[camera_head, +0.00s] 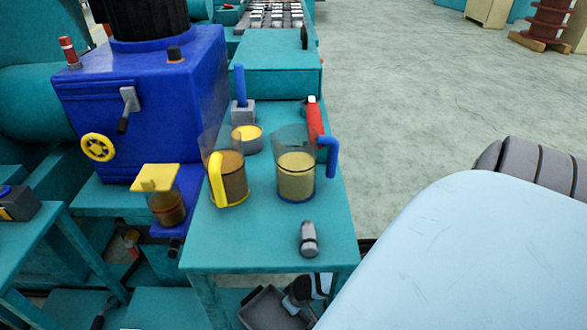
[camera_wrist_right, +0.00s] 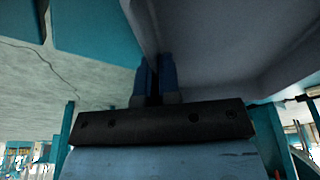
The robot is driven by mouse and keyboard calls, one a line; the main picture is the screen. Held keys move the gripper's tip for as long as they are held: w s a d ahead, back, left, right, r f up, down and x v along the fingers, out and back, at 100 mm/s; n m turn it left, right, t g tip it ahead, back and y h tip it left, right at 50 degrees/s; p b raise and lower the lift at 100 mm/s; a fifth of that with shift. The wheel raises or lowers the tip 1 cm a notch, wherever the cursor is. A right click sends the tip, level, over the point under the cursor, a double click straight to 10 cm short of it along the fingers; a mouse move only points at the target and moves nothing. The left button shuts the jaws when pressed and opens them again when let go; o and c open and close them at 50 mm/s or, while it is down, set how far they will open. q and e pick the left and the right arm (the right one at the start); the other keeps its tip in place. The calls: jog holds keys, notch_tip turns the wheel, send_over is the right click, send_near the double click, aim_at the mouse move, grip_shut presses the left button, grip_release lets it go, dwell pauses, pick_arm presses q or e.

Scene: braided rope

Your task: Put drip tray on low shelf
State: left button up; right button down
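The drip tray (camera_head: 265,312) is a shallow dark grey tray at the bottom of the head view, below the front edge of the teal table. Its lower part is cut off by the picture edge. My right gripper (camera_head: 297,300) is at the tray's right side, partly hidden under the table. In the right wrist view, the blue fingers of my right gripper (camera_wrist_right: 154,82) are close together on a wall of the grey tray (camera_wrist_right: 215,45), which fills the upper right. My left gripper is not in view. Teal low shelf surfaces (camera_head: 165,308) show at the lower left of the head view.
The teal table (camera_head: 255,235) holds two jugs (camera_head: 228,180) (camera_head: 296,178), a bowl (camera_head: 247,138) and a small grey-black item (camera_head: 308,240). A blue machine (camera_head: 150,100) stands to its left. Table legs (camera_head: 207,300) flank the space below. Open floor lies to the right.

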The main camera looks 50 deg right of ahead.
jog(key=shift+f, duration=0.9)
jog(key=shift+f, duration=0.25)
jog(key=c, duration=1.2)
grip_release()
jog(key=shift+c, duration=0.2)
jog(key=shift+r, duration=0.1)
jog(key=shift+r+p, duration=1.35)
jog(key=shift+r, duration=0.05)
jog(key=shift+r, duration=0.15)
jog(key=shift+r+p, duration=1.65)
jog(key=shift+r, duration=0.2)
jog(key=shift+r, duration=0.1)
